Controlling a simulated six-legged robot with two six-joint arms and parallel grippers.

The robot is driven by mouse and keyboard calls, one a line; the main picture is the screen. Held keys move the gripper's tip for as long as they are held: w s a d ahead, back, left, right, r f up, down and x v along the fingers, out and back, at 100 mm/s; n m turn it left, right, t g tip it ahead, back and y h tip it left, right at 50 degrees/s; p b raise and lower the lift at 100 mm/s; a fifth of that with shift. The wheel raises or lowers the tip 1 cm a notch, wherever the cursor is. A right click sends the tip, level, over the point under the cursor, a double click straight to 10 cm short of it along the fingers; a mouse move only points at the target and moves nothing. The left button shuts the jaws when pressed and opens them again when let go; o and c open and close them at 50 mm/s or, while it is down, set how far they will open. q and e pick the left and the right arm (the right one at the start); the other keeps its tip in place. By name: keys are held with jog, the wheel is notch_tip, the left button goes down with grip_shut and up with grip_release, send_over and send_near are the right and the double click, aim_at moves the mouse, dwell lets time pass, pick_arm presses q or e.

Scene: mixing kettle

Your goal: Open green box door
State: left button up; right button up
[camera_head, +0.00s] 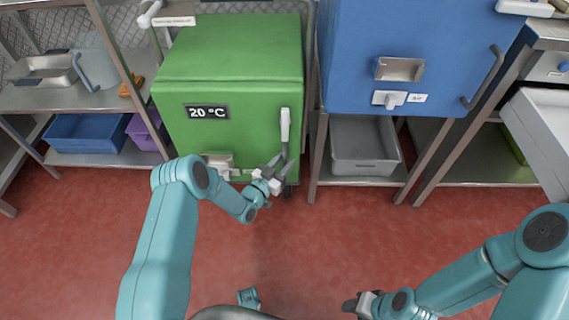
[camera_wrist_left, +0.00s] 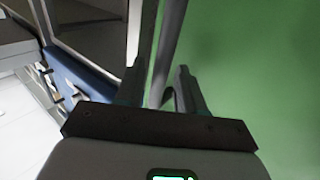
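The green box (camera_head: 230,85) stands against the back wall, with a 20 °C display (camera_head: 206,112) on its front. Its door looks shut. An upright handle (camera_head: 285,125) is on the right side of the door, white at the top and grey below. My left gripper (camera_head: 274,168) is at the handle's lower part. In the left wrist view, the open fingers of my left gripper (camera_wrist_left: 160,72) stand either side of a grey bar (camera_wrist_left: 168,40), with gaps visible. The green door (camera_wrist_left: 250,60) fills the right of that view. My right gripper (camera_head: 358,303) is low in the head view, away from the box; its opening is unclear.
A blue box (camera_head: 420,50) on a steel stand is right of the green box, with a grey bin (camera_head: 362,145) below it. A shelf with a blue bin (camera_head: 85,132) and purple bin (camera_head: 147,130) is at left. The red floor (camera_head: 320,245) in front is clear.

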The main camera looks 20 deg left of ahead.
pick_arm(q)
jog(key=shift+w+d, duration=0.1)
jog(key=shift+w, duration=0.25)
grip_shut()
